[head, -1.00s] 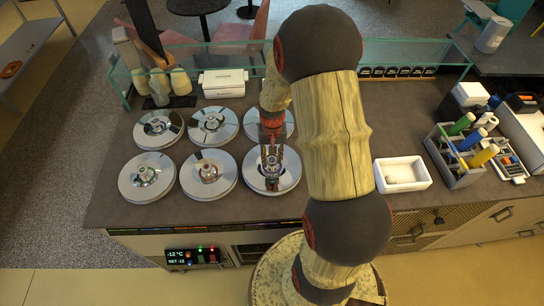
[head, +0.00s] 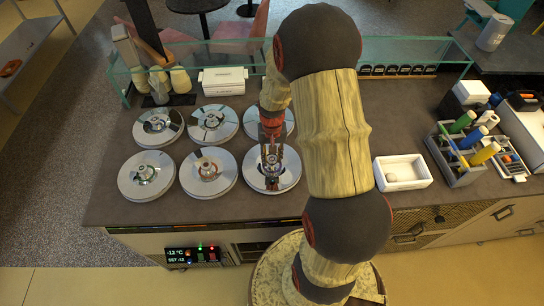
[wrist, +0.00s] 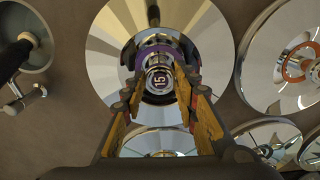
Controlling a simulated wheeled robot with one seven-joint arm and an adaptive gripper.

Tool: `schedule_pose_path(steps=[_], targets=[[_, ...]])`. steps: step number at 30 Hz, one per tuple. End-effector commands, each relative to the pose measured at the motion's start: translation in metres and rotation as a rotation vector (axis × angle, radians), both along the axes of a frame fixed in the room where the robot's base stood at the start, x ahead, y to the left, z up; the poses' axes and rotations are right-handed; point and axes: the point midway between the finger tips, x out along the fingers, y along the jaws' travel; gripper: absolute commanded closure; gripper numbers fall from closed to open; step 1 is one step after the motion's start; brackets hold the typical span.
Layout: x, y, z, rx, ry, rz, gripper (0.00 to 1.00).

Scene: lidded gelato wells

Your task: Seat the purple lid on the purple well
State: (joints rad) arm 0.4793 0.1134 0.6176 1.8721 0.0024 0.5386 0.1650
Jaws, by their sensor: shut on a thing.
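The purple lid is a mirrored disc with a purple ring (wrist: 180,47) around its knob.
Several other round wells with mirrored lids stand in two rows, including the front middle one (head: 208,190) and front left one (head: 146,188). A white tray (head: 425,172) and a bottle rack (head: 466,178) lie to the right. A glass guard (head: 240,54) runs along the back.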

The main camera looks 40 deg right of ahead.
Motion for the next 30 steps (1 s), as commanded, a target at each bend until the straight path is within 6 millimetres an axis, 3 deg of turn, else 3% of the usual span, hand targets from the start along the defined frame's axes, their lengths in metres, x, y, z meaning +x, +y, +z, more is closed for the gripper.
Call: schedule_pose_path(steps=[30], targets=[[0.0, 0.0, -0.014, -0.001, -0.001, 0.0, 1.0]])
